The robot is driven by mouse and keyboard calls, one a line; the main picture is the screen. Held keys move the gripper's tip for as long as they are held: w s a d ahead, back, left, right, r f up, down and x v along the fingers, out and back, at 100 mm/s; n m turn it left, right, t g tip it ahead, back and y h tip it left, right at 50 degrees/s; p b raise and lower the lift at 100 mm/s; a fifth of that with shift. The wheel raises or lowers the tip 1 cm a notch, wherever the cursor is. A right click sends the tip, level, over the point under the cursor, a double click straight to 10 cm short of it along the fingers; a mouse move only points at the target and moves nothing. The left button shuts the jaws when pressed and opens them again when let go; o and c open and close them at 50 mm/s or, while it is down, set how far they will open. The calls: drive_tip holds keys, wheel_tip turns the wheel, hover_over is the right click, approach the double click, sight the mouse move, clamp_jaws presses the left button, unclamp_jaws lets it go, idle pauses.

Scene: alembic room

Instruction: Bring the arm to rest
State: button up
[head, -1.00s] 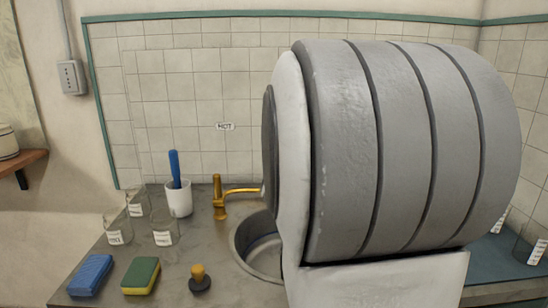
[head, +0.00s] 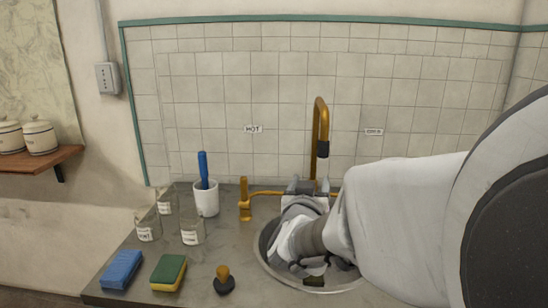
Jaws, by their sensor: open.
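My arm (head: 400,225) reaches in from the right side of the head view, its large pale links close to the camera. My gripper (head: 308,187) is over the round sink, in front of the brass tap (head: 320,130). It points away from me, and its fingers show only in part above the wrist. The jaws are open, and I see nothing held between them. The wrist hides much of the sink (head: 272,268) and the lower part of the tap. Whether the gripper touches the tap, I cannot tell.
On the counter (head: 225,245) left of the sink are several glass beakers (head: 192,232), a white cup (head: 206,200) with a blue-handled tool, a blue sponge (head: 122,268), a green-yellow sponge (head: 168,272) and a small knobbed stopper (head: 223,281). A tiled wall stands behind.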

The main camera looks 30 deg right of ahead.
drive_tip(key=r, duration=0.1)
drive_tip(key=s+r, duration=0.1)
drive_tip(key=r, duration=0.1)
drive_tip(key=shift+s+r+m+t+h, duration=0.2)
drive_tip(key=shift+r+m+t+h, duration=0.05)
drive_tip(key=shift+m+t+h, duration=0.05)
drive_tip(key=w+a+r+n+y+p, duration=0.2)
drive_tip(key=a+n+y+p, duration=0.4)
drive_tip(key=a+y, duration=0.9)
drive_tip(key=s+a+f+n+g+h+p, duration=0.1)
drive_tip(key=s+a+g+p, duration=0.4)
drive_tip(key=s+a, duration=0.5)
drive_tip(key=s+n+g+h, duration=0.1)
drive_tip(key=s+n+g, duration=0.1)
drive_tip(key=s, duration=0.2)
drive_tip(key=shift+a, duration=0.2)
drive_tip(key=shift+s+f, duration=0.1)
drive_tip(key=shift+c, duration=1.4)
drive_tip(key=shift+d, duration=0.15)
